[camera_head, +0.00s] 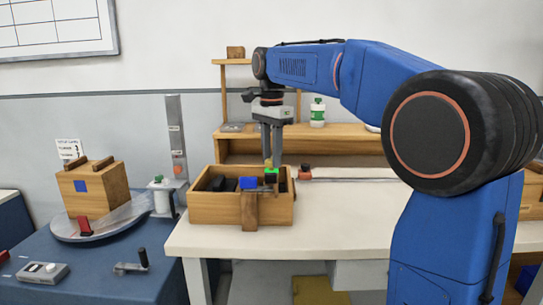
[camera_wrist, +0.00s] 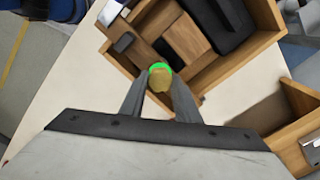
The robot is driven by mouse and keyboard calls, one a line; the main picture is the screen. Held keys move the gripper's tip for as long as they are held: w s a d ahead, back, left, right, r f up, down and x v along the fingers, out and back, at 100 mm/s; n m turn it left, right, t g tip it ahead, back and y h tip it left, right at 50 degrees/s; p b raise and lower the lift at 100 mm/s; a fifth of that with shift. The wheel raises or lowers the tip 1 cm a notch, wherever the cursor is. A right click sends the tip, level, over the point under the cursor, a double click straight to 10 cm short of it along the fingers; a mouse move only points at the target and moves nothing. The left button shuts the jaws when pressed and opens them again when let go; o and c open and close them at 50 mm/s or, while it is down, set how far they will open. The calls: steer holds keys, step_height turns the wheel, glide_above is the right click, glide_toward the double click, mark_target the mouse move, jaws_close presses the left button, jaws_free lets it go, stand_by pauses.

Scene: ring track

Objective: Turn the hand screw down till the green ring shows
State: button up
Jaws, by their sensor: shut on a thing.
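My gripper (camera_head: 270,160) points down over the near right part of an open wooden box (camera_head: 215,211). Its two fingers (camera_wrist: 160,92) are shut on the hand screw, whose yellow-brown round top (camera_wrist: 160,79) shows between the fingertips in the wrist view. A bright green ring (camera_wrist: 160,66) shows around the far edge of that top. In the head view green (camera_head: 271,172) also shows just below the fingertips. The screw's lower part is hidden.
The box stands on a white table (camera_head: 340,235) and holds dark blocks (camera_head: 218,184). A blue table (camera_head: 100,262) with a round turntable (camera_head: 105,225) is at left.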

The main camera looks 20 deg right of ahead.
steer(key=shift+m, duration=0.3)
stand_by(0.4)
steer(key=o, duration=1)
steer(key=shift+o, duration=0.2)
